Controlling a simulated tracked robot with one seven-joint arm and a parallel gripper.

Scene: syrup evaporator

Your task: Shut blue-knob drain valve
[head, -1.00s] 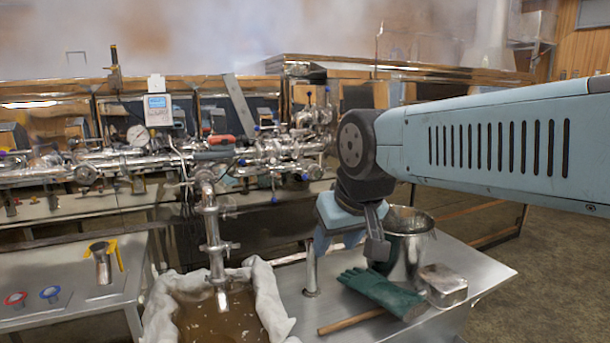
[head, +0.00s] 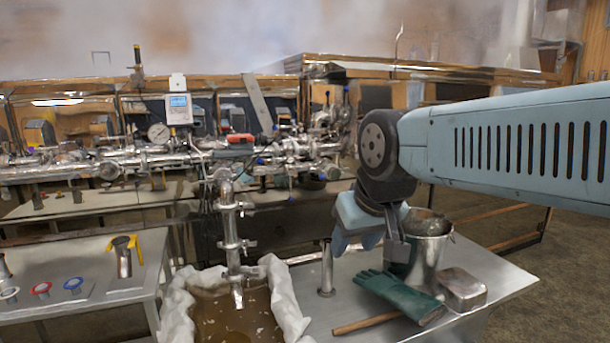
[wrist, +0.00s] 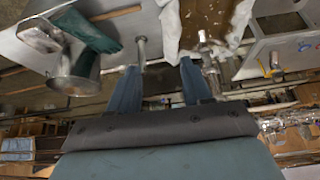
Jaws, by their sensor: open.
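The steel pipe manifold (head: 130,163) runs across the left and middle of the head view. Small blue knobs show on it, one near its right part (head: 260,161); I cannot tell which belongs to the drain valve. A vertical steel outlet pipe (head: 229,225) drops from it into a cloth-lined tub of amber liquid (head: 235,318). My gripper (head: 368,238) points down to the right of that pipe, above the bench and apart from the valves. In the wrist view, its two fingers (wrist: 158,80) stand apart with nothing between them.
A left table (head: 110,290) holds a cup (head: 123,258) and red (head: 41,289) and blue rings (head: 73,284).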

